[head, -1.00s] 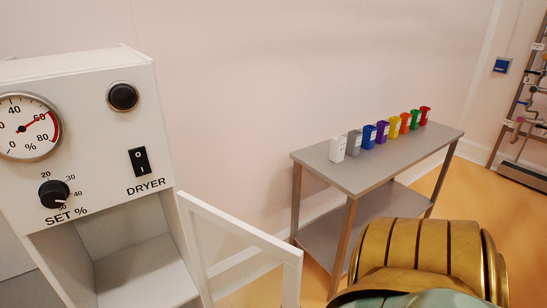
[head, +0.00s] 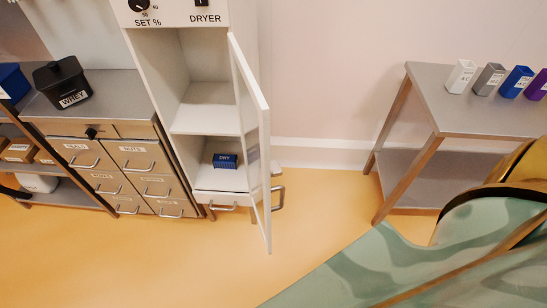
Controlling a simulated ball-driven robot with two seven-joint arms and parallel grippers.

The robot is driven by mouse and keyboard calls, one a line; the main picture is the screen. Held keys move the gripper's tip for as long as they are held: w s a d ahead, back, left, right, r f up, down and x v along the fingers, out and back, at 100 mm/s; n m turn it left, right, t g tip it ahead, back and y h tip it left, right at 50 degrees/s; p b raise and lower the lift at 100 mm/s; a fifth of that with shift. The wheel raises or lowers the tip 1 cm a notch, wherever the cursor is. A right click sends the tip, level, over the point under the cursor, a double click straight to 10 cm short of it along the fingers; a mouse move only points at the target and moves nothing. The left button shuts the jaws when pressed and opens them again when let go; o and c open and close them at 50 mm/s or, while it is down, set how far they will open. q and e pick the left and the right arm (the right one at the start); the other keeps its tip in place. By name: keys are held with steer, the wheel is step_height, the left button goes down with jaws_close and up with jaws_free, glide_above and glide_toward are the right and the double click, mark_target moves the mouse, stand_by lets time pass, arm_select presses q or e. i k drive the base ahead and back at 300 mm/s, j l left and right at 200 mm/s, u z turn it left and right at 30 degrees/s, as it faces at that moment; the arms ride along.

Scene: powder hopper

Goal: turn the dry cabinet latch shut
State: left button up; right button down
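The white dry cabinet (head: 218,65) stands left of centre in the head view. Its framed door (head: 256,130) stands open, swung out towards me and seen nearly edge-on. A grey metal handle (head: 278,196) shows at the door's lower part, on its outer side; I cannot tell whether this is the latch. Inside are shelves, and a small blue box marked DRY (head: 225,161) sits on the lower one. Neither of my grippers is in view.
Drawers (head: 135,165) stand left of the cabinet, with a black WHEY container (head: 62,82) on the counter above. A grey table (head: 440,110) with coloured containers stands at right. My own green and gold body fills the lower right. Yellow floor before the cabinet is clear.

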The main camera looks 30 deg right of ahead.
mark_target(276, 170)
steer(key=i+l+u, duration=0.1)
steer(key=l, duration=0.4)
steer(key=i+l+u, duration=0.1)
steer(key=l, duration=0.4)
steer(key=l+u, duration=0.1)
steer(key=l, duration=0.35)
steer(key=l+u, duration=0.1)
steer(key=l, duration=0.2)
steer(key=k+l+u, duration=0.15)
steer(key=i+l, duration=0.05)
steer(key=l, duration=0.05)
